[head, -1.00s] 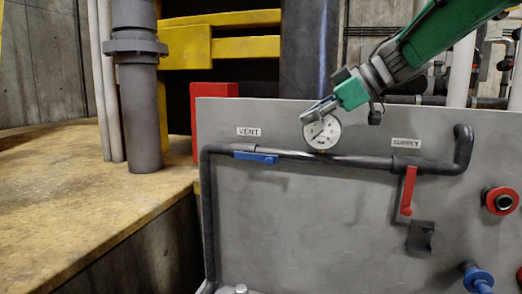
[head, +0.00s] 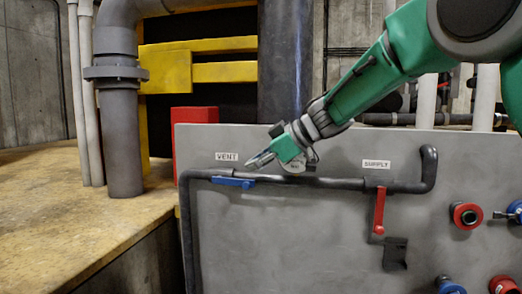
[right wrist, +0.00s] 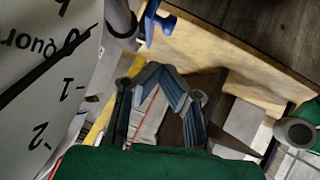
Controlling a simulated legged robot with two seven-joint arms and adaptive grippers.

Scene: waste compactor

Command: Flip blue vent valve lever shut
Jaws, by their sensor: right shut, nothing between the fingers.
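The blue vent valve lever (head: 233,182) lies level along the grey pipe, just below the VENT label (head: 227,156). Its blue end also shows at the top of the right wrist view (right wrist: 160,20). My right gripper (head: 252,164) is shut and empty, its tips pointing left. In the head view it appears just above and right of the lever, with a visible gap. In the right wrist view my fingers (right wrist: 160,70) meet at the tips, apart from the lever. My left gripper is not in view.
A red supply lever (head: 379,211) hangs down under the SUPPLY label (head: 376,164). The gauge (right wrist: 38,75) is close beside my right gripper and mostly hidden in the head view. Red and blue fittings are at the panel's right. A yellow ledge (head: 70,210) lies left.

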